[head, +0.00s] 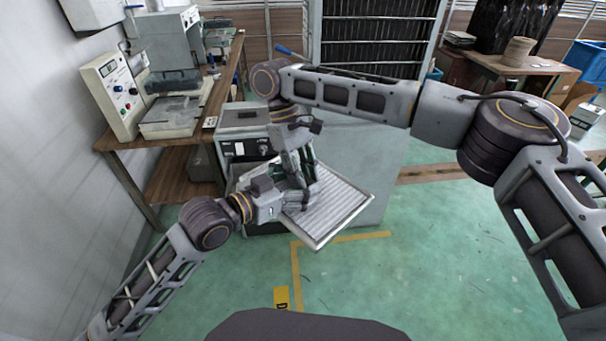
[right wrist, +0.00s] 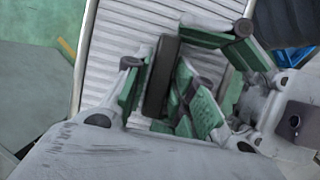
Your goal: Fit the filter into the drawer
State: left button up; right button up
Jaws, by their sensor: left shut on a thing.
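The filter is a pale ribbed panel in a light frame (head: 345,203), held tilted in front of the grey cabinet in the head view; its ribs (right wrist: 112,45) also show in the right wrist view. My left gripper (head: 287,199), coming in from the left, is shut on the filter near its left side. My right gripper (head: 302,182) reaches down over the filter's upper left part. In the right wrist view its green-padded fingers (right wrist: 165,95) stand apart, with a dark upright grip (right wrist: 161,76) of the filter between them. The drawer is largely hidden behind my grippers.
A grey cabinet (head: 365,150) with a dark control front (head: 250,148) stands behind the filter. A wooden bench (head: 165,135) with instruments is on the left. A black-slatted rack (head: 375,45) stands behind. The green floor (head: 430,260) in front is clear, with yellow tape marks.

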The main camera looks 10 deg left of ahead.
grip_shut()
pick_arm(q)
jog(key=o, duration=1.1)
